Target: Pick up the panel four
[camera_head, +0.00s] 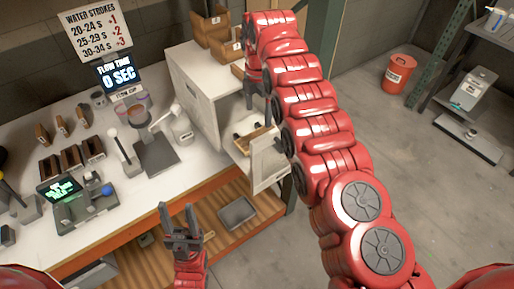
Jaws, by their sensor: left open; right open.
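No panel can be made out as number four; the labels are too small to read. Wooden boxes (211,32) with small white labels stand on the white cabinet (192,85), partly behind my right arm. The cabinet has a pulled-out drawer (267,163) with a wooden piece (258,139) and dark items in it. My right gripper (252,100) points down beside the cabinet's upper right side, open, with nothing seen between its fingers. My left gripper (180,213) is open and empty, pointing up in front of the bench's front edge, left of the drawer and lower.
The white bench (130,192) carries a scale (85,205), dark wooden blocks, cups and a grey stand (155,155). A grey tray (237,212) lies on the wooden lower shelf. A red bucket (398,74) and metal shelving stand at right. The right-hand floor is largely clear.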

